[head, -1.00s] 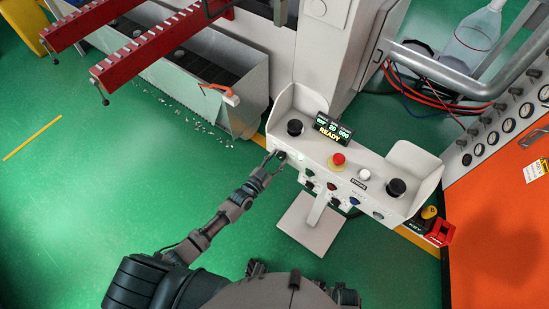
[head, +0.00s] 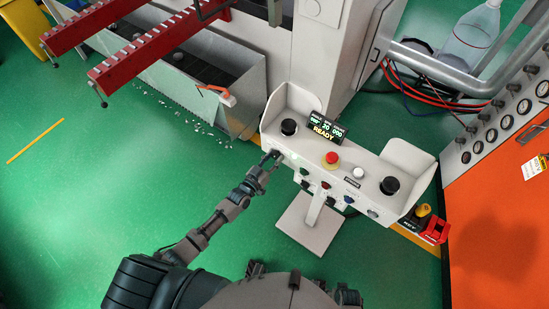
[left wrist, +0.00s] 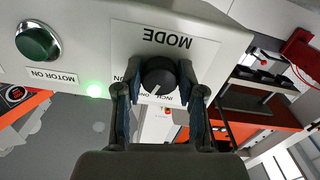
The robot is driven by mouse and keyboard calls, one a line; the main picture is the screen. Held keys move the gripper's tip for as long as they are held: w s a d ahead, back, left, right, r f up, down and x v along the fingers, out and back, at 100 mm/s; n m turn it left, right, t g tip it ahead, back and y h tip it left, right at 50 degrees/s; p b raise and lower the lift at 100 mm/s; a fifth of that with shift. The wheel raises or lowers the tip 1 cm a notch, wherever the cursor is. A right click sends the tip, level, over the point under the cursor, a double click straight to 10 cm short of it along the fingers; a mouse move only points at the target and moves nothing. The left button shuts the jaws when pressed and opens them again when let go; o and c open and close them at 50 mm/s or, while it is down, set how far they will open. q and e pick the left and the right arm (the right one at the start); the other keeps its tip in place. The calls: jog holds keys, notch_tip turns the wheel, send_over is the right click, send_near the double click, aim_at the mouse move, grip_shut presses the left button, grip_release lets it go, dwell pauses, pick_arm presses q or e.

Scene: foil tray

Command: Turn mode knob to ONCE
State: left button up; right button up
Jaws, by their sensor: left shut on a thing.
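The black mode knob (left wrist: 158,74) sits on a white plate (left wrist: 190,50) lettered MODE, upside down in the left wrist view. A pale pointer line shows on the knob's lower part. INCH and part of another label show below it, partly covered. My left gripper (left wrist: 158,92) has one finger on each side of the knob and is shut on it. In the head view my left gripper (head: 271,157) is at the left end of the console's (head: 345,165) front face, where it hides the knob. My right gripper is not in view.
A green MOTOR ON button (left wrist: 38,41) and a lit green lamp (left wrist: 95,90) are beside the plate. On the console top are a red stop button (head: 332,159), black knobs and a display (head: 326,127) reading READY. Open green floor lies left.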

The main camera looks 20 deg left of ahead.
pick_arm(q)
jog(key=shift+r, duration=0.1)
jog(key=o, duration=1.1)
jog(key=shift+a, duration=0.1)
jog(key=shift+c, duration=0.2)
jog(key=shift+o, duration=0.4)
jog(key=shift+a, duration=0.1)
jog(key=shift+s, duration=0.3)
jog(key=v, duration=1.1)
jog(key=shift+s+a, duration=0.2)
